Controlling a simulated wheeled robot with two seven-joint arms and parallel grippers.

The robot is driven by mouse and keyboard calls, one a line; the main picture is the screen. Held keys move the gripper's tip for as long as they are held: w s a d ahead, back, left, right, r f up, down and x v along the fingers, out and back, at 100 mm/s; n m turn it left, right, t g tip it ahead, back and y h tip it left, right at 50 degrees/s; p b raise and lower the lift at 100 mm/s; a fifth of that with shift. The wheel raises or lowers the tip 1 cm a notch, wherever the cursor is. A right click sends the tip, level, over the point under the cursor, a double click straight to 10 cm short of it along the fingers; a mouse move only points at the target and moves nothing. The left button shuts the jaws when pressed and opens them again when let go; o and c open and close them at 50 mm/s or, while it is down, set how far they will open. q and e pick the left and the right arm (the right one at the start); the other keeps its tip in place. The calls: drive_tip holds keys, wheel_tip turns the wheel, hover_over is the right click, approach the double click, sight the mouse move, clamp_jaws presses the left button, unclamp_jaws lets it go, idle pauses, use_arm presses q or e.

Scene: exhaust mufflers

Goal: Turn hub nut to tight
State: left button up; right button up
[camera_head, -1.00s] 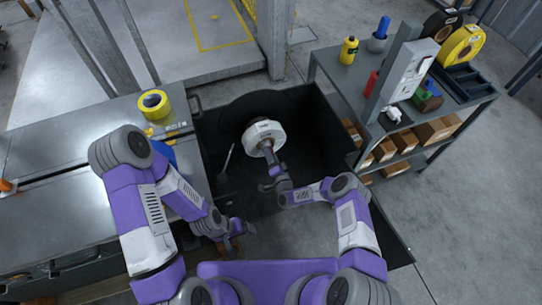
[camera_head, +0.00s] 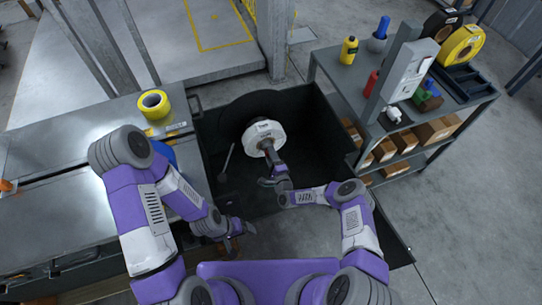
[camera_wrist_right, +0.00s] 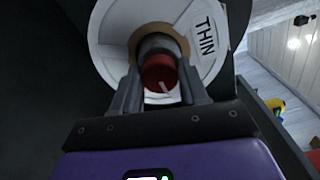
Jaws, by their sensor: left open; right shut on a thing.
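The red hub nut (camera_wrist_right: 157,70) has a short pale mark on its face. It sits at the centre of a white disc (camera_wrist_right: 110,45) lettered "THIN" in the right wrist view. My right gripper (camera_wrist_right: 160,82) is shut on the nut, one finger on each side. In the head view the white disc (camera_head: 268,132) stands in a dark bay, with my right gripper (camera_head: 268,149) against its centre; the nut is hidden there. My left gripper (camera_head: 243,227) is open and empty, low beside the workbench, away from the disc.
A steel workbench (camera_head: 60,215) with a roll of yellow tape (camera_head: 153,103) stands at the left. A shelf with boxes (camera_head: 437,128) and bottles stands at the right. Dark bay walls (camera_head: 317,125) surround the disc. A thin rod (camera_head: 227,157) leans left of it.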

drive_tip(key=shift+s+a, duration=0.1)
idle(0.4)
drive_tip(key=o, duration=1.1)
drive_tip(key=shift+c, duration=0.2)
drive_tip(key=p+v, duration=0.2)
drive_tip(key=v, duration=0.5)
drive_tip(key=shift+s, duration=0.25)
